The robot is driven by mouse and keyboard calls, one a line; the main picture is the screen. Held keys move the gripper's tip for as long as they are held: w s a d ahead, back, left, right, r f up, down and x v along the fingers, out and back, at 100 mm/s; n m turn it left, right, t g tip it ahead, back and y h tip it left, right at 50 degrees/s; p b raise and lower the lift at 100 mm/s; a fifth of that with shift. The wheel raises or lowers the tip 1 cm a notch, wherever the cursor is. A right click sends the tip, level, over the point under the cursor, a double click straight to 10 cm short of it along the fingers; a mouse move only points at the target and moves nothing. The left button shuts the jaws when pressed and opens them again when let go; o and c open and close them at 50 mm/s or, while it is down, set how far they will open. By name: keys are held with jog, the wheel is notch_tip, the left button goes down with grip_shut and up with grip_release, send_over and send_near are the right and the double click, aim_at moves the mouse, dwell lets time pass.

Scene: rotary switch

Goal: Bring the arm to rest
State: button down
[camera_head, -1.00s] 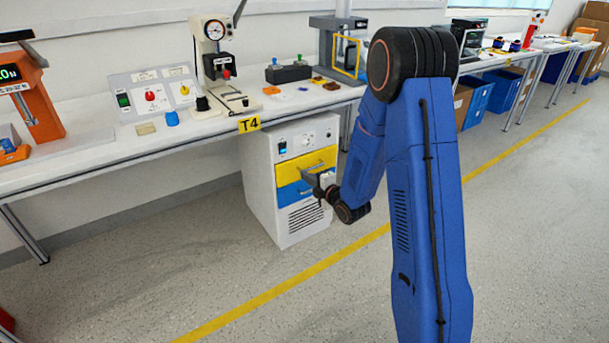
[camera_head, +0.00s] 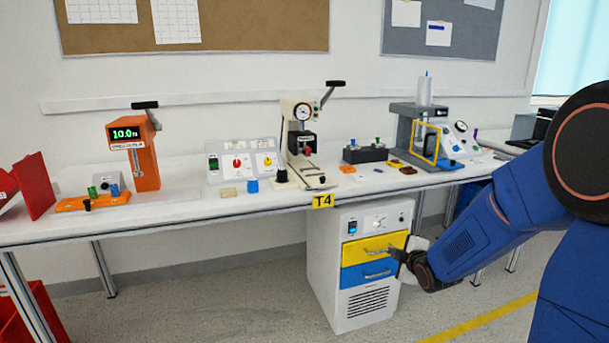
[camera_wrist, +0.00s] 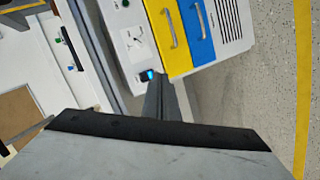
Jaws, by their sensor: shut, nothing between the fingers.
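My gripper (camera_head: 402,257) is in front of the right edge of the white cabinet (camera_head: 328,265), near the yellow drawer (camera_head: 375,248) and the blue drawer (camera_head: 370,273). In the wrist view its fingers (camera_wrist: 162,90) are together with nothing between them. Whether they touch the cabinet is not clear from the head view. My blue arm reaches in from the right side of the picture, bent at the elbow. The cabinet's front also carries a small dial (camera_head: 380,221) and a lit blue switch (camera_head: 352,227).
The white bench (camera_head: 200,212) runs above the cabinet. On it stand an orange tester (camera_head: 146,165), a control panel with a red knob (camera_head: 237,162), a dial press (camera_head: 302,150) and a grey frame (camera_head: 405,130). Open floor lies in front.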

jog(key=s+r+m+g, duration=0.2)
jog(key=s+m, duration=0.3)
jog(key=s, duration=0.9)
jog(key=s+r+m+g+h, duration=0.1)
jog(key=s+r+m+g, duration=0.2)
jog(key=s, duration=1)
jog(key=s+r+m+g, duration=0.3)
jog(key=s+m, duration=0.4)
jog(key=s, duration=0.7)
jog(key=shift+s+r, duration=0.25)
jog(key=shift+s, duration=0.05)
